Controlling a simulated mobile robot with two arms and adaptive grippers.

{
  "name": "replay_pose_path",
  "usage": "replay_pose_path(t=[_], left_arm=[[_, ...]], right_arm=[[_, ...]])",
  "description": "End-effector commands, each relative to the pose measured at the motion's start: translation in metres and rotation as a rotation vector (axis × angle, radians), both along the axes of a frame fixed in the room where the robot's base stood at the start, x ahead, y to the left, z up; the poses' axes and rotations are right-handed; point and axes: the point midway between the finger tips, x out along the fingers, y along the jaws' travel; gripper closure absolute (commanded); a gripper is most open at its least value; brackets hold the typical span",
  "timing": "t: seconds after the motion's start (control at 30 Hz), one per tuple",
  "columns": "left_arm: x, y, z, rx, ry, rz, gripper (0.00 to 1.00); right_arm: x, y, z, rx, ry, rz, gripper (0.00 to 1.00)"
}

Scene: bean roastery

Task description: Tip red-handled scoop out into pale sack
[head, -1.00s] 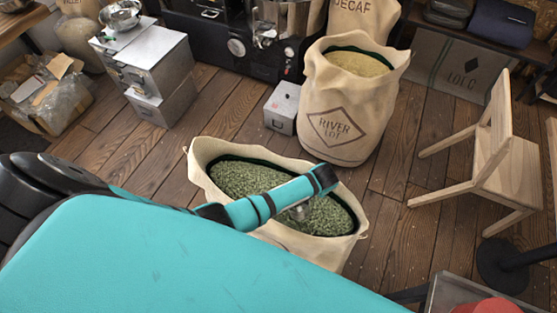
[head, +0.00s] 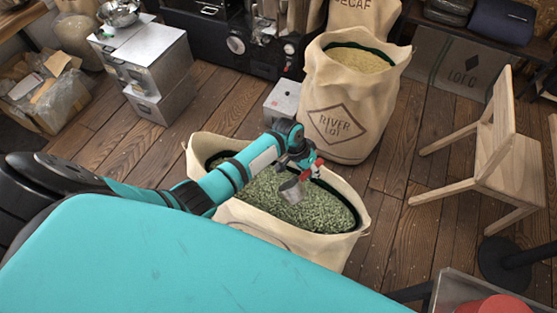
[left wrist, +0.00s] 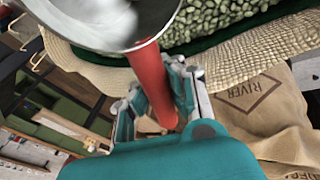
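My left gripper (head: 305,160) is shut on the red handle (left wrist: 152,85) of a metal scoop (head: 291,190), above the near sack (head: 300,243). The near sack is open and full of green beans (head: 285,205). The scoop's round metal bowl (left wrist: 100,22) shows at the top left of the left wrist view; I cannot tell whether it holds beans. Behind and to the right stands a pale sack (head: 345,120) marked "RIVER LOT", open, with pale yellowish beans (head: 355,62). It also shows in the left wrist view (left wrist: 262,125). My right gripper is not in view.
A small metal box (head: 283,100) stands between the sacks and the dark machine (head: 245,45). A wooden chair (head: 500,150) stands at right. Metal cabinets (head: 155,60) stand at back left. Plank floor (head: 400,215) is free right of the near sack.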

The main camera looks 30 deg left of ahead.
Motion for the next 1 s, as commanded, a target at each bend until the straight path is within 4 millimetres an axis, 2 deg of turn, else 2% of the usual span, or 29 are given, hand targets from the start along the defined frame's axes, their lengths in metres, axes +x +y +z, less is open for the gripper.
replay_pose_path(t=[0.23,1.0], left_arm=[[0.001,0.002,-0.002,-0.108,0.041,0.001,1.00],[0.001,0.003,-0.007,-0.203,0.080,0.001,1.00]], right_arm=[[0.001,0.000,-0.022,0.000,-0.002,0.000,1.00],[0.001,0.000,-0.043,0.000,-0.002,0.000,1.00]])
